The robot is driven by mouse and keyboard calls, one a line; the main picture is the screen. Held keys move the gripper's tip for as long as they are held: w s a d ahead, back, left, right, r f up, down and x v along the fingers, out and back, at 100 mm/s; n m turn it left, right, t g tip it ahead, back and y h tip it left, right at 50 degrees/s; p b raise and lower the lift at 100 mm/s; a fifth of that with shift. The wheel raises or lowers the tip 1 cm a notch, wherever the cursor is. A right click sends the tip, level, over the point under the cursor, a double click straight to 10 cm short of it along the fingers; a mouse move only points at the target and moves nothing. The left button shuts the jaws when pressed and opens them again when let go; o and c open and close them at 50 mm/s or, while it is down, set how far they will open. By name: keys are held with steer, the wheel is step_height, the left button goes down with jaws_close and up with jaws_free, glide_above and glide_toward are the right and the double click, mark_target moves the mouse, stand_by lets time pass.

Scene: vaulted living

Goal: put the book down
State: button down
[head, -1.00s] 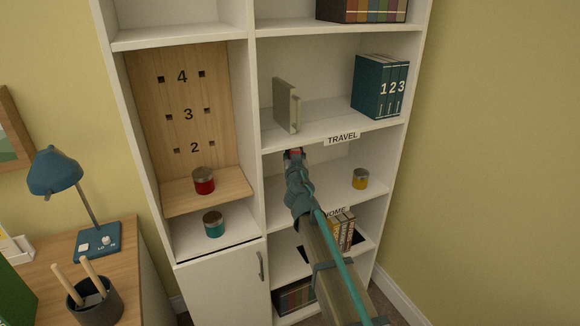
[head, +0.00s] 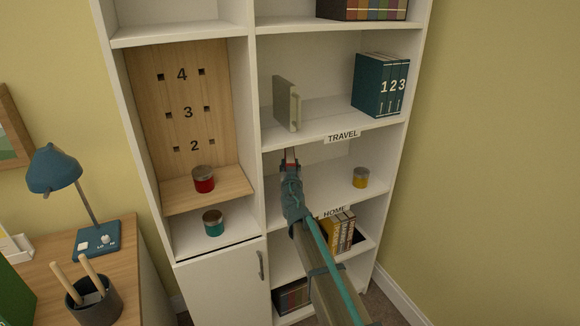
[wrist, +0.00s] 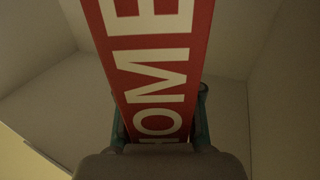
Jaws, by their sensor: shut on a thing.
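A red book (wrist: 155,65) with white HOME lettering on its spine fills the middle of the wrist view. My gripper (wrist: 160,125) is shut on it, one dark teal finger on each side of the spine. In the head view only a small red part of the book (head: 290,154) shows beyond my gripper (head: 290,167). They are at the left side of the compartment below the TRAVEL label (head: 342,136) and above the HOME label (head: 333,212). The book's far end is hidden. I cannot tell whether it touches the shelf board (head: 330,187).
A yellow-labelled tin (head: 360,178) stands on the same shelf at the right. Above are a grey-green book (head: 286,104) and numbered teal volumes (head: 379,86). Below are yellow and brown books (head: 340,232). The board between gripper and tin is clear.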

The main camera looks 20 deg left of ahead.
steer(key=shift+f, duration=0.1)
steer(key=c, duration=0.8)
jaws_free()
steer(key=shift+o, duration=0.2)
